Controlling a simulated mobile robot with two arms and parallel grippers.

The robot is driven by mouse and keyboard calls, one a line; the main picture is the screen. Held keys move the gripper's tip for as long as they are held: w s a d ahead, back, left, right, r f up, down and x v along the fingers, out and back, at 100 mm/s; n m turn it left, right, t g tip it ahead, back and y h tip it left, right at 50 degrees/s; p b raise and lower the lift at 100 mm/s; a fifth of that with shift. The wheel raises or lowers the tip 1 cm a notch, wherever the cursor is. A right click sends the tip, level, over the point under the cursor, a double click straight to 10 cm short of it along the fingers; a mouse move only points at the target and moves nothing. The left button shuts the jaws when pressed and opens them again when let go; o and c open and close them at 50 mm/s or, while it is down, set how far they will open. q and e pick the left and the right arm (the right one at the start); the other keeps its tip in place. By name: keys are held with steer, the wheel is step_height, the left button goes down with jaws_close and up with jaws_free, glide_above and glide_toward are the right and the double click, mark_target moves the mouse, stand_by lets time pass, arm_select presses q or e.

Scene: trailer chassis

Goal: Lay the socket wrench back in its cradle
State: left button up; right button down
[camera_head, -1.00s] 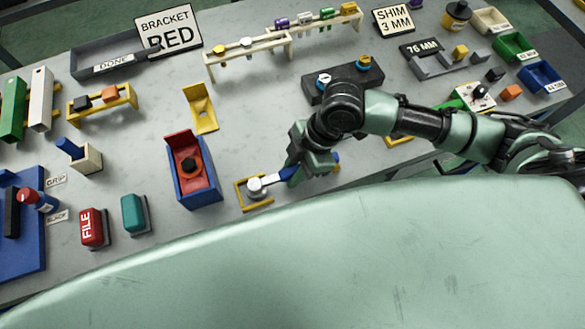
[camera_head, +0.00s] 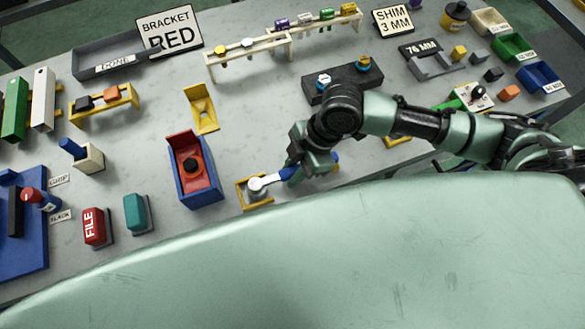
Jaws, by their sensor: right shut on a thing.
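The socket wrench has a round grey head (camera_head: 257,185), a pale shaft (camera_head: 274,179) and a blue handle (camera_head: 288,174). My right gripper (camera_head: 292,171) is shut on the blue handle; the gripper and forearm hide most of the handle. The head is over a small yellow frame (camera_head: 242,194), which looks like one part of the cradle. I cannot tell whether the head rests on it or hovers just above. A bit of blue and yellow shows at the right side of the gripper, mostly hidden. My left gripper is not in view.
A blue and red box (camera_head: 207,190) stands just left of the yellow frame. A yellow bracket (camera_head: 203,108) and a black block (camera_head: 343,87) lie farther back. The middle of the grey bench is clear.

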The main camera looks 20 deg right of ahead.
steer(key=c, duration=1.1)
jaws_free()
steer(key=o, duration=0.5)
steer(key=shift+c, duration=0.2)
steer(key=shift+r+p, duration=4.05)
steer(key=shift+p, duration=0.35)
